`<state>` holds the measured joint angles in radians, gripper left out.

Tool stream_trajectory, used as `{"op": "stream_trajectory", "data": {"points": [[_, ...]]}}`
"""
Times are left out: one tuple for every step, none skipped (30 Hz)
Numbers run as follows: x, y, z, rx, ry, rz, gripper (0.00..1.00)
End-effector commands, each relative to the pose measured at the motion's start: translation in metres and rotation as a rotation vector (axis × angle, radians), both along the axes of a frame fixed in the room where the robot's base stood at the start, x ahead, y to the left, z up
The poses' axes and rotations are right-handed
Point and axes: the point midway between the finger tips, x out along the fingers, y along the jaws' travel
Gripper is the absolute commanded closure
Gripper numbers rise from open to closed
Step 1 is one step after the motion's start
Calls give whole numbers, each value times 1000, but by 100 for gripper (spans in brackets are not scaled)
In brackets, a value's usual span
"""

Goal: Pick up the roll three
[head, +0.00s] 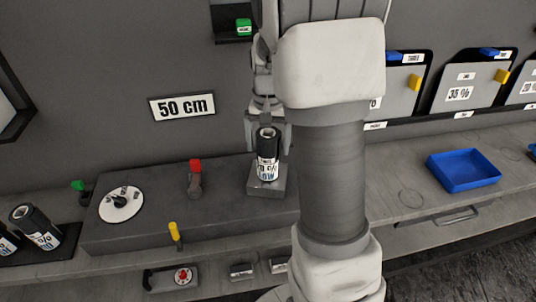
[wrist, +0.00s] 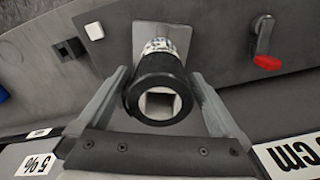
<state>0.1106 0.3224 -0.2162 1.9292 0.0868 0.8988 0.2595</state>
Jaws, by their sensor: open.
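A black roll with a white printed label (head: 268,158) stands upright on a small grey block (head: 265,188) on the bench. My gripper (head: 268,127) is above it with its jaws open, one finger on each side of the roll's top. In the wrist view the same roll (wrist: 160,88) sits between the two spread fingers of my gripper (wrist: 161,82), with its square-holed end facing the camera. More dark rolls, one in front (head: 36,228) and one cut off (head: 7,243), lean at the far left. I see no roll number to tell which is roll three.
A red-handled lever (head: 195,180) and a white dial (head: 121,204) stand left of the roll. A yellow-handled lever (head: 175,235) is at the front edge. A blue tray (head: 463,170) lies on the right bench. A "50 cm" sign (head: 182,106) hangs on the wall.

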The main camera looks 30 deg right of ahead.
Motion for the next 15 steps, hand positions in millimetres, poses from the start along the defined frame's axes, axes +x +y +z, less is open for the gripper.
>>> {"op": "stream_trajectory", "data": {"points": [[0, 0, 0, 0, 0, 0, 0], [0, 0, 0, 0, 0, 0, 5], [0, 0, 0, 0, 0, 0, 13], [0, 0, 0, 0, 0, 0, 18], [0, 0, 0, 0, 0, 0, 23], [0, 0, 0, 0, 0, 0, 31], [0, 0, 0, 0, 0, 0, 36], [0, 0, 0, 0, 0, 0, 41], [0, 0, 0, 0, 0, 0, 49], [0, 0, 0, 0, 0, 0, 54], [0, 0, 0, 0, 0, 0, 59], [0, 0, 0, 0, 0, 0, 67], [0, 0, 1, 0, 0, 0, 72], [0, 0, 1, 0, 0, 0, 77], [0, 0, 1, 0, 0, 0, 85]]}}
